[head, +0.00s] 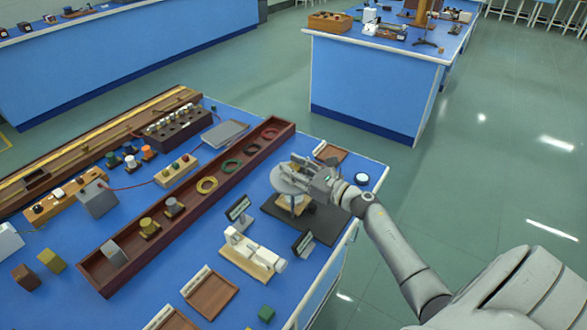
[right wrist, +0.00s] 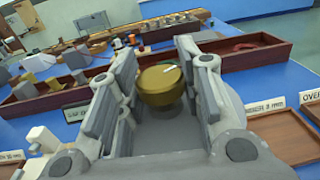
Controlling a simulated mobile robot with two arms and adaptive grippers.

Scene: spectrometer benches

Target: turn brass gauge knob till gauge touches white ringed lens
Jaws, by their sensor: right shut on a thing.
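My right gripper (head: 300,178) reaches in from the right over the spectrometer bench. In the right wrist view its two fingers (right wrist: 160,88) stand on both sides of a round brass knob (right wrist: 162,85) with a pale mark on top, and the gripper is shut on it. In the head view the gripper hides the knob. A grey round disc (head: 285,180) and a dark base plate (head: 322,224) show under and beside the gripper. A small round lens-like piece (head: 361,179) with a pale face lies on the blue top to its right; I cannot tell whether it is the white ringed lens.
A long dark red tray (head: 182,226) with coloured rings and small blocks runs left of the gripper. A white instrument (head: 252,252) on a wooden base and small signs (head: 238,207) stand in front. Another blue bench (head: 377,85) stands behind, across clear floor.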

